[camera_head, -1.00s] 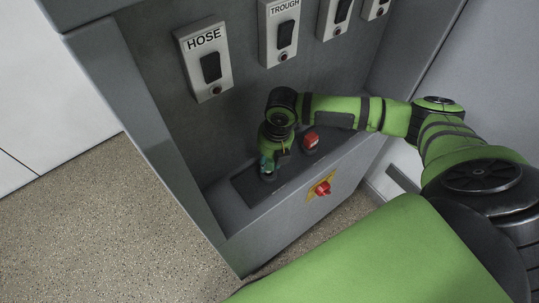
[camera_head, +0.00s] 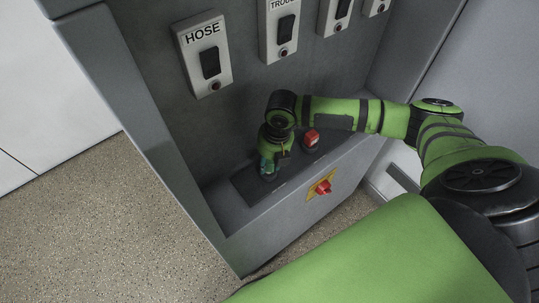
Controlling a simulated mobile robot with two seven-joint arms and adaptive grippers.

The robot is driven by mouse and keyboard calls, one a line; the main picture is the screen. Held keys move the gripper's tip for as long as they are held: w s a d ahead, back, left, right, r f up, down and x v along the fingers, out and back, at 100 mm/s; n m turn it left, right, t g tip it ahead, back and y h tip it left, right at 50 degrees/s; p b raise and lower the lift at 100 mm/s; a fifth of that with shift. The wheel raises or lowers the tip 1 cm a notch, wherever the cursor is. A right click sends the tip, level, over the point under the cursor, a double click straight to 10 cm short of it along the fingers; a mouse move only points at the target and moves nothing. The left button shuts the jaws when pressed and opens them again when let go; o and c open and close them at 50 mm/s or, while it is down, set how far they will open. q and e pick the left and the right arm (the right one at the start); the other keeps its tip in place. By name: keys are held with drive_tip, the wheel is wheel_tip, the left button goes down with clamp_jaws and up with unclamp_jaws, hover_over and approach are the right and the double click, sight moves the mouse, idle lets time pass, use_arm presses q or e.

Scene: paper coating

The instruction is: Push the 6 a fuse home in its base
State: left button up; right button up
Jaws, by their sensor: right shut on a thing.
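My right gripper (camera_head: 268,169) points down at the dark base plate (camera_head: 245,188) on the cabinet's ledge. It is shut on a small green piece, which I take to be the 6 A fuse (camera_head: 267,164). The fuse is mostly covered by the fingers and wrist. Its lower end is at or just above the plate; I cannot tell how far in it sits, and its base is hidden. My left gripper is not in view.
A red-topped block (camera_head: 311,138) stands on the ledge right of my gripper. A red knob (camera_head: 323,187) on a yellow plate projects from the ledge's front. Several switch boxes, one marked HOSE (camera_head: 205,58), hang on the back panel. The cabinet's side wall (camera_head: 130,110) bounds the left.

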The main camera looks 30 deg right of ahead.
drive_tip(key=shift+f+b, duration=0.3)
drive_tip(key=shift+f, duration=0.35)
drive_tip(key=o, duration=1.2)
drive_tip(key=shift+r, duration=0.1)
drive_tip(key=r, duration=0.4)
drive_tip(key=d+r, duration=0.1)
drive_tip(key=r, duration=0.3)
drive_tip(key=s+r, duration=0.1)
drive_tip(key=r, duration=0.2)
drive_tip(key=shift+d+r, duration=0.15)
drive_tip(key=shift+r, duration=0.25)
